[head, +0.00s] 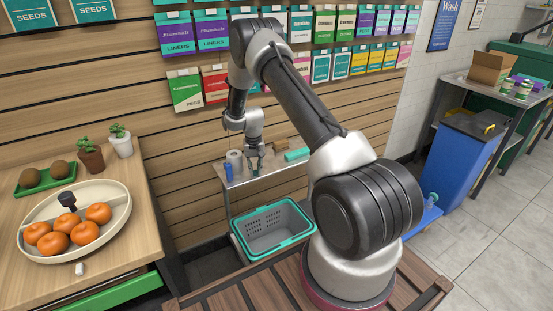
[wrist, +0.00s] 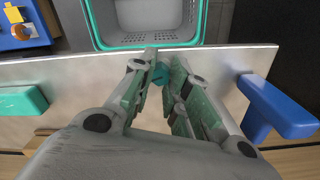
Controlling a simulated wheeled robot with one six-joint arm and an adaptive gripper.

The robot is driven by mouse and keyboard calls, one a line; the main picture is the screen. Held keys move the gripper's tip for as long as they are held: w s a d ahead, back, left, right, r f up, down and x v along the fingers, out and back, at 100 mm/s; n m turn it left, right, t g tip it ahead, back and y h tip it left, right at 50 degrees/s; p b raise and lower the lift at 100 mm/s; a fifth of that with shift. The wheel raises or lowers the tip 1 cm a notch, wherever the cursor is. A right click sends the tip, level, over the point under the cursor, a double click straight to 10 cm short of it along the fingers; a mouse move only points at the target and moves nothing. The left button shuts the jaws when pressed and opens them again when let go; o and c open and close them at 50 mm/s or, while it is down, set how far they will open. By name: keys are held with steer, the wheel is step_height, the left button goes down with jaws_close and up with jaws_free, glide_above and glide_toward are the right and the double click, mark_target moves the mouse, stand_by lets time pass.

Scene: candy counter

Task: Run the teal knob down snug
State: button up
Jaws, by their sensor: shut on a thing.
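The teal knob (wrist: 160,74) shows in the wrist view between the fingertips of my gripper (wrist: 160,82), near the basket-side edge of a metal shelf (wrist: 220,66). My gripper is shut on it, with a pad on each side. The fingers hide part of the knob and whatever lies beneath it, so I cannot tell how far down it sits. In the head view my gripper (head: 256,168) reaches down to the same shelf (head: 264,180) by the slatted wall; the knob is too small to make out there.
A grey basket with a teal rim (head: 271,228) stands on the floor before the shelf. A wooden counter with an orange-filled bowl (head: 120,222) stands at left.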

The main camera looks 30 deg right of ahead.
steer(key=shift+m, duration=1.1)
steer(key=m, duration=0.3)
steer(key=o, duration=0.6)
steer(key=shift+c, duration=0.2)
steer(key=shift+r, duration=0.15)
steer(key=shift+r, duration=2.35)
